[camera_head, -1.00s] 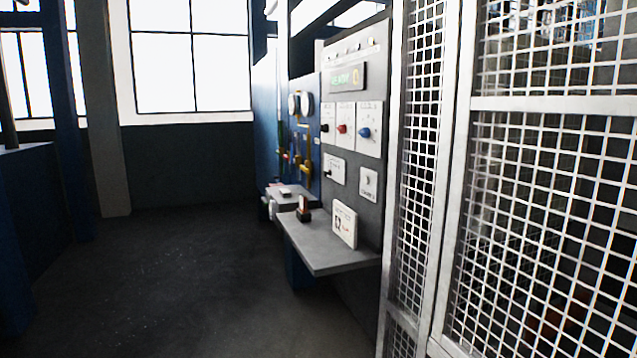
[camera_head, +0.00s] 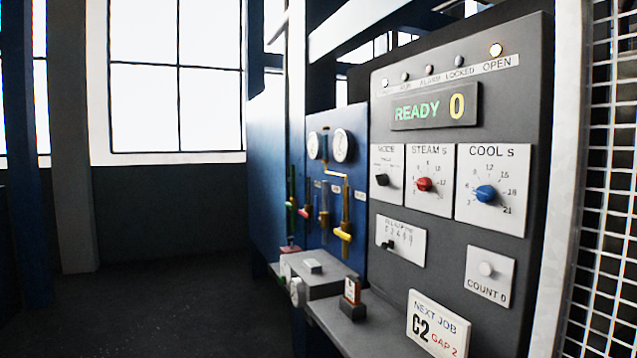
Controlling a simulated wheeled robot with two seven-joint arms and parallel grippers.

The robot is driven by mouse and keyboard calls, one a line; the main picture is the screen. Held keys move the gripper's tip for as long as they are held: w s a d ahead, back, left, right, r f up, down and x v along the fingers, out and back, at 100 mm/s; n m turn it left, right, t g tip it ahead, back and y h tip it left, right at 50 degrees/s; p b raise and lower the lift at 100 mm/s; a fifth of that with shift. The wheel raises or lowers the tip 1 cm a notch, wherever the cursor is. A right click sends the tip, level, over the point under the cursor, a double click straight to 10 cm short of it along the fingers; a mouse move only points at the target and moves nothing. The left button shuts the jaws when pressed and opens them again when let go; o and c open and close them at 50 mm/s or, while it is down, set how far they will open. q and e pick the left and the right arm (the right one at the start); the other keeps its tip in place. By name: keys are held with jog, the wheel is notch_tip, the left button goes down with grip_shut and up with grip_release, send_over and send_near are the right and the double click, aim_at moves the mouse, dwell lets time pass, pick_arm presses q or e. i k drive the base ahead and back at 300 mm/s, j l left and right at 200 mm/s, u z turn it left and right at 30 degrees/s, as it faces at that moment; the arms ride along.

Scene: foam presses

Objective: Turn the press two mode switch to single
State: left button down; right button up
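The control panel (camera_head: 400,262) stands at the right, seen at an angle. Its mode switch (camera_head: 382,180) is a small black knob on a white plate labelled MODE, at the left of the dial row; its setting is too small to read. I see no press number on the panel. The display (camera_head: 436,107) reads READY 0. Neither of my grippers is in view.
A red steam knob (camera_head: 424,184) and a blue cool knob (camera_head: 486,193) sit right of the mode switch. A grey shelf (camera_head: 345,328) juts out below with a NEXT JOB card (camera_head: 437,325). Mesh fencing (camera_head: 612,190) is at far right. Open floor lies left.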

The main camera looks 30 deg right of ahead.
aim_at(382, 180)
jog(key=i+z, duration=0.2)
jog(key=i, duration=0.3)
jog(key=i+j+z, duration=0.15)
jog(key=i, duration=0.3)
jog(key=i+j+z, duration=0.2)
jog(key=i, duration=0.3)
